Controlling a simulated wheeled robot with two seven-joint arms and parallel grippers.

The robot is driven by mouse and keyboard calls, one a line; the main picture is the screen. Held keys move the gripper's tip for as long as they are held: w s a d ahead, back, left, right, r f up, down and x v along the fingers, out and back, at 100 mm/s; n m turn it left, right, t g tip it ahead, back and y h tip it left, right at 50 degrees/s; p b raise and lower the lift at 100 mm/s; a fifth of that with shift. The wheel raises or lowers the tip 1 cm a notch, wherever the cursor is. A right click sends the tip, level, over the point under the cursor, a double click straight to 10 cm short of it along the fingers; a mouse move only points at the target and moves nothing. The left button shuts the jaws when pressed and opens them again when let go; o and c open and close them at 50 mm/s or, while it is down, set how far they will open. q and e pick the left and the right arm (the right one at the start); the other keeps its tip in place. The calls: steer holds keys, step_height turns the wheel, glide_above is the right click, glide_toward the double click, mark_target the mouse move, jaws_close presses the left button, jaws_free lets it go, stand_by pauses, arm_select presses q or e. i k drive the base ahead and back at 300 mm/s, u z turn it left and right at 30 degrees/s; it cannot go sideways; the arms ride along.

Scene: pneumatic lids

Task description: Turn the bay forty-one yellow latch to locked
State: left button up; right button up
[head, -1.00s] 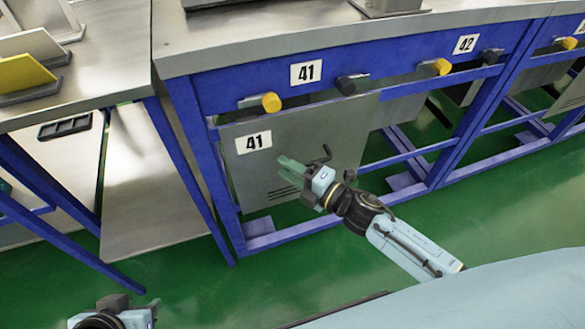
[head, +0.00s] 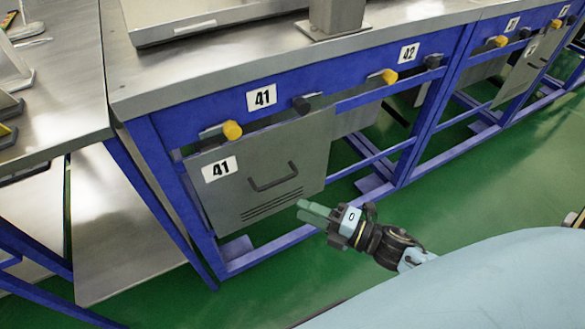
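The bay forty-one yellow latch (head: 232,130) is a round yellow knob on a grey metal plate, on the blue rail at the left end of the bay. A black knob (head: 301,104) sits to its right on the same rail. Below hangs the grey lid panel (head: 222,195) with a dark handle and a "41" label. My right gripper (head: 309,210) is in front of the panel's lower right corner, below and right of the yellow latch. It holds nothing that I can see; its pale fingers overlap, so its opening is unclear. My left gripper is out of view.
Bay forty-two has its own yellow knob (head: 389,76) and black knob (head: 432,61) to the right. The steel worktop (head: 180,76) overhangs the rail. Another metal table (head: 62,95) stands at the left. Green floor in front is open.

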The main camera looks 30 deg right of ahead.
mark_target(230, 128)
steer(key=k, duration=1)
